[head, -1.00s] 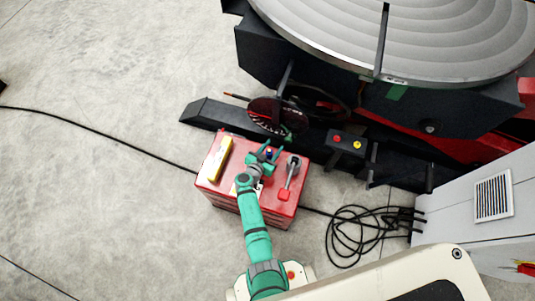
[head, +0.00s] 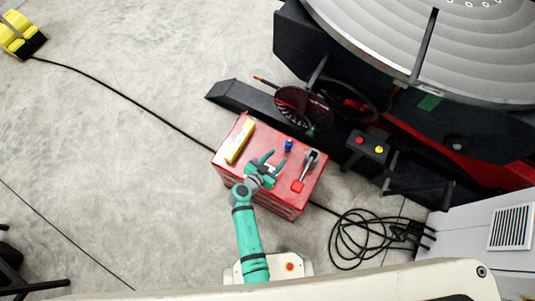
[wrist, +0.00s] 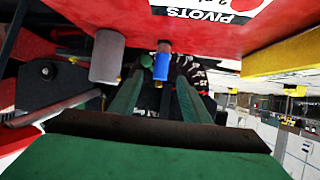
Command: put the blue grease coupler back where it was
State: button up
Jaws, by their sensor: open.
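The blue grease coupler (head: 289,145) stands near the back edge of the red cabinet top (head: 262,136). In the wrist view the coupler (wrist: 161,67) shows as a blue cylinder with a greyish end, beyond my fingertips and between their lines. My gripper (head: 276,160) is open and empty over the cabinet, just in front of the coupler and apart from it. Its two green fingers (wrist: 160,88) frame the coupler in the wrist view. Whether the coupler sits in a holder or on a mark cannot be told.
A yellow bar-shaped object (head: 239,142) lies left on the cabinet. A grey tool with a red end (head: 308,170) lies right of my gripper. A label reading "PIVOTS" (wrist: 207,8) is on the red top. The positioner's round table (head: 400,45) and a control box (head: 367,146) stand behind.

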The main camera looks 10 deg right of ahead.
jog(key=s+a+n+y, duration=0.1)
jog(key=s, duration=0.2)
jog(key=s+a+f+y, duration=0.1)
jog(key=s+a, duration=0.1)
jog(key=s, duration=0.1)
jog(key=s+a+n+y, duration=0.1)
jog(key=s+a+y, duration=0.1)
jog(key=s, duration=0.2)
jog(key=shift+f+n, duration=0.15)
jog(key=shift+n, duration=0.15)
jog(key=s+a+r+n+t+y, duration=0.1)
jog(key=s+a+r+n+y, duration=0.1)
jog(key=s+r, duration=0.55)
jog(key=s+a+r+n+t+y, duration=0.2)
jog(key=s+a+r, duration=0.1)
jog(key=s+r, duration=0.4)
jog(key=s+d+r+t, duration=0.1)
jog(key=r, duration=0.7)
jog(key=s+d+r+n+t, duration=0.1)
jog(key=s+r, duration=0.1)
jog(key=r, duration=0.7)
jog(key=shift+d+r+n+t+y, duration=0.3)
jog(key=shift+t, duration=0.1)
